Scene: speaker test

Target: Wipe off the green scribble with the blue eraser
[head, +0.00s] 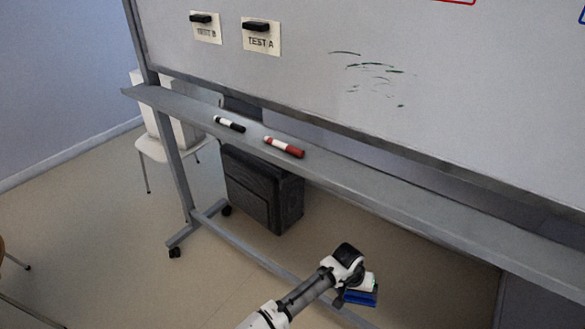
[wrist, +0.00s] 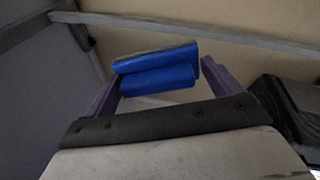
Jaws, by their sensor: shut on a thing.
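The scribble (head: 376,67) shows in the head view as several thin, broken dark-green strokes on the whiteboard (head: 480,85), right of the middle. The blue eraser (head: 362,298) is at the bottom of the head view, partly hidden by my gripper (head: 350,286). In the wrist view the blue eraser (wrist: 157,78) lies between the two purple fingers of my gripper (wrist: 160,80), which is shut on it. In the head view my gripper and the eraser appear well below the scribble and lower in the picture than the board's tray. The eraser appears apart from the board.
The grey tray (head: 350,177) runs along the board's lower edge. A black marker (head: 229,124) and a red marker (head: 284,147) lie on it. Two cards, TEST B (head: 206,32) and TEST A (head: 261,42), hang on the board. A black case (head: 262,190) stands below.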

